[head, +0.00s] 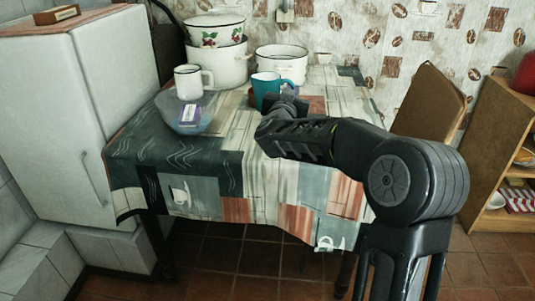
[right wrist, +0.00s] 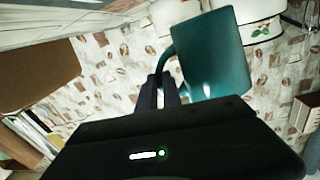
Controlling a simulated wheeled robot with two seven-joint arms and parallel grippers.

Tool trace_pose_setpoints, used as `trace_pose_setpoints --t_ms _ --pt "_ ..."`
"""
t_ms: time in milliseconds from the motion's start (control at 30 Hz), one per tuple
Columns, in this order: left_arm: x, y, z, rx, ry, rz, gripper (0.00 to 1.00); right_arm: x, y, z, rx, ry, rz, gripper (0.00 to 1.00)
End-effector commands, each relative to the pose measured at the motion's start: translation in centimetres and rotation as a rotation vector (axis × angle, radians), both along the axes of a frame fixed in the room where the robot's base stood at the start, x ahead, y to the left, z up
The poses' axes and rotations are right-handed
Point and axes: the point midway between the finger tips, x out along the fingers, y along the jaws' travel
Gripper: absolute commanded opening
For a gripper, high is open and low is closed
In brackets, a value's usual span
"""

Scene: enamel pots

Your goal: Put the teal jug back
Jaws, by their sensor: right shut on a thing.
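The teal jug (head: 264,88) is upright at the back middle of the table, in front of the white pots. In the right wrist view the jug (right wrist: 213,52) fills the upper middle, with its handle to the left. My right gripper (head: 290,96) reaches in from the right; in the wrist view its fingers (right wrist: 167,82) are shut on the jug's handle. The jug's base is partly hidden behind my arm, so I cannot tell whether it touches the cloth. My left gripper is not in view.
A patterned cloth covers the table (head: 190,152). White pots (head: 230,66) stand behind. A chair (head: 428,100) is at right. The table's front is clear.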

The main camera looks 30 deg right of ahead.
Motion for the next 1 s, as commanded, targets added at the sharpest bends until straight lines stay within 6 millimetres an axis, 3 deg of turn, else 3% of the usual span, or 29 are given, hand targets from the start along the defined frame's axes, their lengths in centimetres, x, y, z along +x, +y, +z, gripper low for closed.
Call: trace_pose_setpoints --t_ms 433,800,1000 --pt "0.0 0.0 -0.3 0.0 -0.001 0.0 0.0 0.0 -0.1 -0.4 -0.001 0.0 -0.003 0.0" --pt "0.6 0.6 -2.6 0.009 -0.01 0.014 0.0 0.0 -0.1 -6.8 -0.001 0.005 -0.004 0.0" --pt "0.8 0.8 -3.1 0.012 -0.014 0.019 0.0 0.0 -0.1 -9.2 0.0 0.001 -0.003 0.0"
